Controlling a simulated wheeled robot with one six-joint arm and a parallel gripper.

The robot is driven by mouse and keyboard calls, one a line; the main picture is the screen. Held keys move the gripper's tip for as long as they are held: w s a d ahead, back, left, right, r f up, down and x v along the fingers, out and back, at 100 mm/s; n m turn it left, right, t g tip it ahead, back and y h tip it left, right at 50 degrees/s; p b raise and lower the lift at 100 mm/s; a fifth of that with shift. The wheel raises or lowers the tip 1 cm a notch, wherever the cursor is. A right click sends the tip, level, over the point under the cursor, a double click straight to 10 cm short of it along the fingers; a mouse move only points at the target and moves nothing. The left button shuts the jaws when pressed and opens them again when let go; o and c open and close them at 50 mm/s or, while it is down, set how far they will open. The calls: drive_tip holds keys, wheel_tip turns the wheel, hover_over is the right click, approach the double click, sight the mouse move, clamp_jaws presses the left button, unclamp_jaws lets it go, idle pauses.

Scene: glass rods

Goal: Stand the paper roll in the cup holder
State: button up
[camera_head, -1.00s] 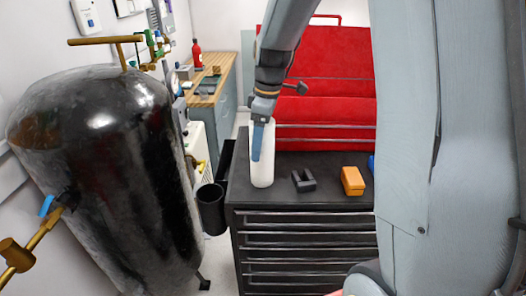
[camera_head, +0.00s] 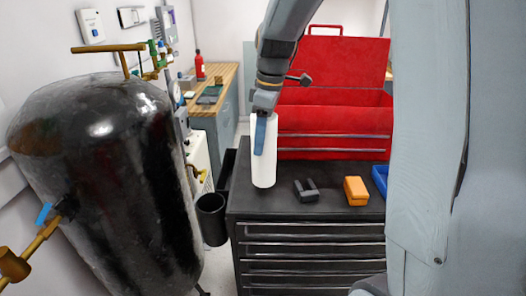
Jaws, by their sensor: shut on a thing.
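The white paper roll (camera_head: 264,165) is upright at the left end of the dark cabinet top. My gripper (camera_head: 260,135) points down at it from above, with a blue finger against the roll's upper front. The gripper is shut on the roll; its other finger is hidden. I cannot tell whether the roll's bottom touches the cabinet top. The cup holder (camera_head: 211,218) is a black round cup at the cabinet's left side, below the top's level. Its mouth faces up and looks empty.
A black block with a notch (camera_head: 306,191), an orange box (camera_head: 356,191) and a blue bin (camera_head: 380,178) are right of the roll. A red toolbox (camera_head: 334,120) stands behind. A big black tank (camera_head: 110,190) stands left of the cup holder.

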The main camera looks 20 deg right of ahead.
drive_tip(key=r, duration=0.2)
drive_tip(key=a+r, duration=0.1)
drive_tip(key=r, duration=0.2)
drive_tip(key=shift+w+a+r, duration=0.15)
drive_tip(key=shift+a+r, duration=0.2)
drive_tip(key=shift+r, duration=0.05)
drive_tip(key=a+f+n+p, duration=0.35)
drive_tip(key=a+p, duration=0.25)
drive_tip(key=a, duration=0.9)
wheel_tip(320, 180, down, 17)
drive_tip(key=b, duration=1)
drive_tip(key=shift+a+r+n, duration=0.2)
drive_tip(key=shift+n, duration=0.25)
